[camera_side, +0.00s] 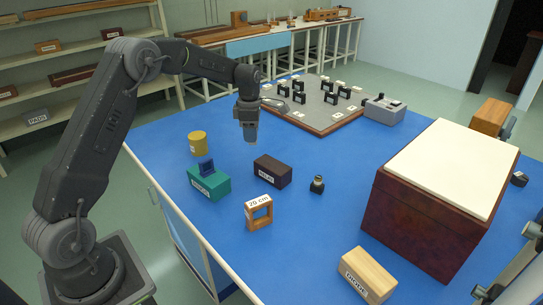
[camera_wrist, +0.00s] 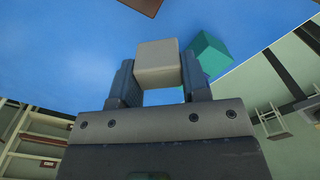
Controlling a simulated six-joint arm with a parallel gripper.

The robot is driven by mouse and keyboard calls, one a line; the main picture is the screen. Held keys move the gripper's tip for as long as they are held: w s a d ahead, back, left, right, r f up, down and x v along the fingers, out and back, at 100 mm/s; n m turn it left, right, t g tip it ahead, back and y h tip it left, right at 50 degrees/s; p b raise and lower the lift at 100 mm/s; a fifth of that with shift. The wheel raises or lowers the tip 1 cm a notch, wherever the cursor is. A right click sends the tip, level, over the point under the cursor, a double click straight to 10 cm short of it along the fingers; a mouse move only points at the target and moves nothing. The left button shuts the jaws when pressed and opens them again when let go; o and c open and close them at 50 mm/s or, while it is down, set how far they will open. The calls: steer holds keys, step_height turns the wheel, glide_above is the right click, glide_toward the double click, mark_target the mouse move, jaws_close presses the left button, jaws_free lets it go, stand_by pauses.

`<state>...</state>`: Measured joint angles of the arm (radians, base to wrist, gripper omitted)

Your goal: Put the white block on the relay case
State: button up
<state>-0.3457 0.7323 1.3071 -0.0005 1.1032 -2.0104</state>
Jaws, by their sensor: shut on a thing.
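My gripper (camera_side: 250,132) hangs above the blue table, pointing down, behind the dark brown and teal labelled boxes and clear of both. In the wrist view my gripper (camera_wrist: 158,82) is shut on the white block (camera_wrist: 158,58), with one finger on each side of it. The block looks pale grey-white there and is hard to make out in the side view. The dark brown box (camera_side: 272,170) has a white label, too small to read surely, that may say relay. The teal box (camera_side: 208,184) stands to its left with a dark blue piece on top; its label is also unclear.
A light wooden box (camera_side: 367,275) is at the front. A large white-topped dark red case (camera_side: 415,222) fills the right. A grey board (camera_side: 318,112) lies behind.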

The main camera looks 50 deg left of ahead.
glide_above(271, 164)
step_height(271, 164, down, 4)
steer(key=shift+r, duration=0.15)
steer(key=shift+f, duration=2)
steer(key=o, duration=0.9)
steer(key=shift+f, duration=0.15)
